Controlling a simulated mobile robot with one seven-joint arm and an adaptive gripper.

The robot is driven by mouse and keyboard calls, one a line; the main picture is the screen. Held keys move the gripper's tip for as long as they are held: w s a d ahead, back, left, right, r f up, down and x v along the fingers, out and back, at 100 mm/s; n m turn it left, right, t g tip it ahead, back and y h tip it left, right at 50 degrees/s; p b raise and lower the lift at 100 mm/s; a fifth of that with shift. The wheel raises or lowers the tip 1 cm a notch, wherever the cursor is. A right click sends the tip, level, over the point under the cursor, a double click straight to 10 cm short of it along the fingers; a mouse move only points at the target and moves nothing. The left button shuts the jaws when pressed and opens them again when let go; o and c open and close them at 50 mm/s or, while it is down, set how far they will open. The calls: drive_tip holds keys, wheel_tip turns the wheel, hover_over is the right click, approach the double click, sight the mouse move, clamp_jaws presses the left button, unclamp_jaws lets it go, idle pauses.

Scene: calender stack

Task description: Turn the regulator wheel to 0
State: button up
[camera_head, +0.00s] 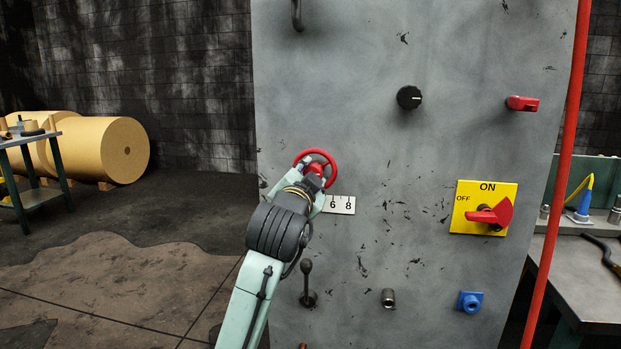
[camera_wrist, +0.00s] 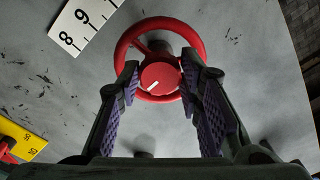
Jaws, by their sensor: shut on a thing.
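The red regulator wheel (camera_head: 316,165) is mounted on the grey panel, left of centre in the head view. In the wrist view the red wheel (camera_wrist: 204,52) has a round hub with a short white mark near its lower left edge. My gripper (camera_wrist: 160,76) has its two purple-padded fingers on either side of the hub, inside or over the rim, and is shut on it. A white number scale (camera_head: 341,205) lies beside the wheel, partly hidden by my arm. The wrist view shows 8 and 9 on the scale (camera_wrist: 84,24); I see no 0.
The panel (camera_head: 330,80) also carries a black knob (camera_head: 409,97), a red handle (camera_head: 522,104), a yellow ON/OFF plate (camera_head: 465,215) with a red switch, a small lever (camera_head: 307,285) and a blue fitting (camera_head: 470,302). A red pole (camera_head: 556,175) stands at right.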

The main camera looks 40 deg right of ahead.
drive_tip(key=shift+m, duration=0.5)
drive_tip(key=o, duration=1.2)
drive_tip(key=shift+c, duration=0.2)
drive_tip(key=v, duration=1.2)
